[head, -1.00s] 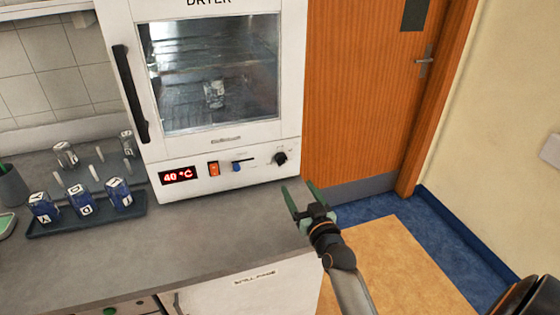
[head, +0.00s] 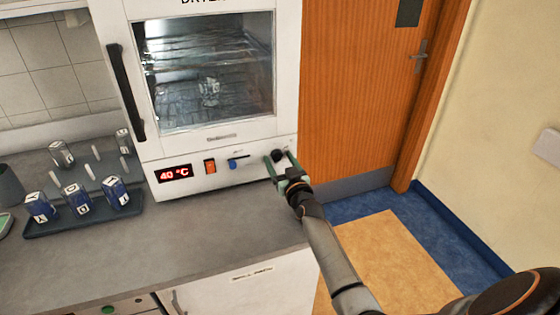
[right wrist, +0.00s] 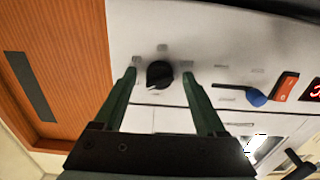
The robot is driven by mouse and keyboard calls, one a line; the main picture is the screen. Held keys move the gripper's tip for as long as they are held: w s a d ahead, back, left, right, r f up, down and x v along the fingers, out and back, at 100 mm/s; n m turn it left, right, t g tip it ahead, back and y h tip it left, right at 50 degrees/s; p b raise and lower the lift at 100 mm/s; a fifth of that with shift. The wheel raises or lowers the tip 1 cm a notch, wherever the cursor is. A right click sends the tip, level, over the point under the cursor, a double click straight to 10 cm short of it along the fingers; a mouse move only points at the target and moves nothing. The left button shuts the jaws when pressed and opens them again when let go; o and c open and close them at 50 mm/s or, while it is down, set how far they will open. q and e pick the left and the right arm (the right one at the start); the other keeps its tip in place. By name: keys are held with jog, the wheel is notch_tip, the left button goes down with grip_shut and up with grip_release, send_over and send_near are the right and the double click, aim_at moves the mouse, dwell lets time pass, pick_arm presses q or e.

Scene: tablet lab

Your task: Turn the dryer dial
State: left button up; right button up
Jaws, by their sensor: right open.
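The white dryer (head: 222,178) stands on the grey counter with its glass door shut. Its front panel has a red display reading 40 °C (head: 174,173), an orange switch (head: 210,166), a blue lever (head: 236,163) and a black dial (head: 278,155) at the right end. My right gripper (head: 279,160) is open at the dial, its green fingers pointing at the panel. In the right wrist view the dial (right wrist: 159,74) lies between the two open fingertips, with a gap on both sides. My left gripper is not in view.
A dark tray (head: 84,217) with several labelled jars stands on the counter at the left. The counter front (head: 200,235) is bare. A wooden door (head: 350,90) is right of the dryer, and the floor beside the counter is open.

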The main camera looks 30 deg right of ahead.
grip_shut()
dwell(0.7)
